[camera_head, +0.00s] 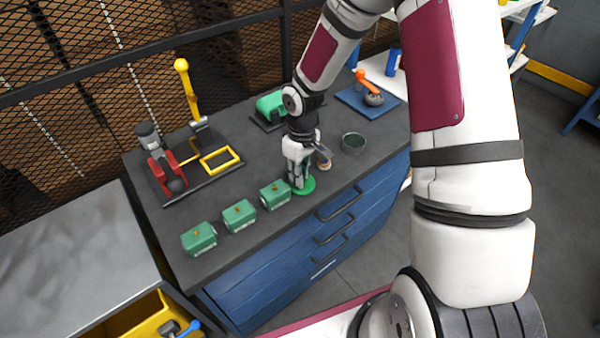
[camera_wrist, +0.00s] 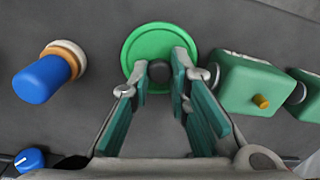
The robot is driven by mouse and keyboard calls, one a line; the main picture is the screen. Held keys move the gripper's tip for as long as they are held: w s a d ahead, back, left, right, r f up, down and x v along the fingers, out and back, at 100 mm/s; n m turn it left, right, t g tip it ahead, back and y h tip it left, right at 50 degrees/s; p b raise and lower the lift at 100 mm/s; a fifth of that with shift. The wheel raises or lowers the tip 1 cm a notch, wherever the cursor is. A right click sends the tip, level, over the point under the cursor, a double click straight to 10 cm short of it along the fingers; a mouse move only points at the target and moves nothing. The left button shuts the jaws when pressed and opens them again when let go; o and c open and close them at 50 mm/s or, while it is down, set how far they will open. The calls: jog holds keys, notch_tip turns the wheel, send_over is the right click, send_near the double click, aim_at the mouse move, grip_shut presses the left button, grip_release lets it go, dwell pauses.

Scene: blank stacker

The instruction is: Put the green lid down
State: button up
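The green lid (camera_head: 306,186) is a round disc with a dark knob. In the head view it is low under my gripper (camera_head: 300,183), close to the worktop's front edge, at or just above the surface. In the wrist view the lid (camera_wrist: 138,50) lies beyond the fingertips of my gripper (camera_wrist: 160,76). The green-padded fingers stand on both sides of the knob and appear closed on it. Whether the lid's underside touches the worktop cannot be told.
Several green boxes (camera_head: 239,215) with yellow knobs line the worktop (camera_head: 240,254) to the left; the nearest is close to the lid. A dark open pot (camera_head: 353,143) stands to the right. A blue-topped piece (camera_wrist: 42,78) is beside the lid. Red and yellow tools (camera_head: 190,95) stand behind.

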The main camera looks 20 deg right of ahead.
jog(key=shift+o, duration=1.3)
notch_tip(320, 180, up, 13)
jog(key=s+d+r+m+t+h, duration=0.1)
jog(key=s+r+m, duration=0.1)
jog(key=s+r, duration=0.45)
jog(key=s+r+m+t+h, duration=0.15)
jog(key=s+r, duration=0.25)
jog(key=r, duration=0.5)
jog(key=s+r+m+t+y, duration=0.2)
jog(key=s+r, duration=0.3)
jog(key=s, duration=0.6)
jog(key=shift+s+a+r+t, duration=0.2)
jog(key=shift+s+a+t, duration=0.2)
jog(key=shift+t, duration=0.25)
jog(key=shift+w, duration=0.1)
